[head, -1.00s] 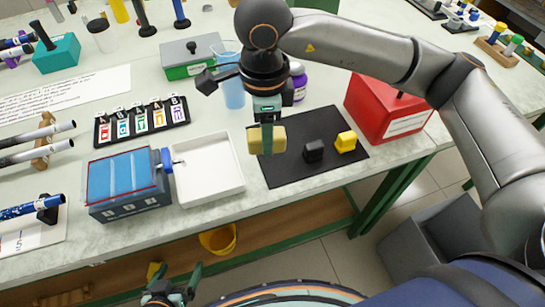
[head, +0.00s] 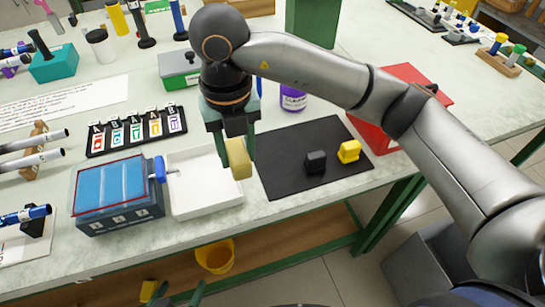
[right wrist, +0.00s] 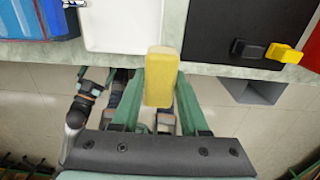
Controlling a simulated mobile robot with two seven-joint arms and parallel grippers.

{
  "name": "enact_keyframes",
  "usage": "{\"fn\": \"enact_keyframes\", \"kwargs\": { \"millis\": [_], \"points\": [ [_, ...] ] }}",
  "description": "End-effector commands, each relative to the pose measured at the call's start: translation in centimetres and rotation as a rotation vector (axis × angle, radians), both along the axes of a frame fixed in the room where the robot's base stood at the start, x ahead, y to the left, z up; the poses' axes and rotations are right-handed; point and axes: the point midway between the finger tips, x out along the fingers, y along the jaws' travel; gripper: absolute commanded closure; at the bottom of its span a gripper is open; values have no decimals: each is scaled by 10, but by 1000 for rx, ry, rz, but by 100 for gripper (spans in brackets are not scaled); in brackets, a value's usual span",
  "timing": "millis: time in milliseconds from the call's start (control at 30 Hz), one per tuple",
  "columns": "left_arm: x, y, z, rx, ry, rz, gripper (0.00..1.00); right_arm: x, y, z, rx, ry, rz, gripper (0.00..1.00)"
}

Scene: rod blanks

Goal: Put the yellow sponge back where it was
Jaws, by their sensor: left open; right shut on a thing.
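The yellow sponge (head: 238,158) is a pale yellow block between the fingers of my right gripper (head: 230,150), which is shut on it. It is held above the right side of the white tray (head: 205,203), near the left edge of the black mat (head: 290,184). In the right wrist view the sponge (right wrist: 162,75) stands out between the green fingers of the right gripper (right wrist: 160,110), with the tray and mat beyond. My left gripper (head: 180,297) is open and empty, low at the bottom edge, partly cut off.
A black block (head: 315,162) and a bright yellow block (head: 349,151) sit on the mat. A blue-topped box (head: 115,190) stands left of the tray, a red box (head: 370,135) right of the mat. A yellow bucket (head: 215,257) is below the table.

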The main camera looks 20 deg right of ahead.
Motion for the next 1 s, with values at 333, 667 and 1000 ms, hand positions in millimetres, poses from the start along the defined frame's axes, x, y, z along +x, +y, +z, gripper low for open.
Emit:
{"fn": "enact_keyframes", "kwargs": {
  "millis": [333,667,1000],
  "points": [
    [1,2,0,3,-2,2,0,47,-62,-51,-3,5,-2,100],
    [1,3,-1,5,-1,4,0,63,-80,-79,-1,1,3,100],
    [1,3,0,5,0,4,0,67,-85,-116,0,1,4,100]
  ]
}}
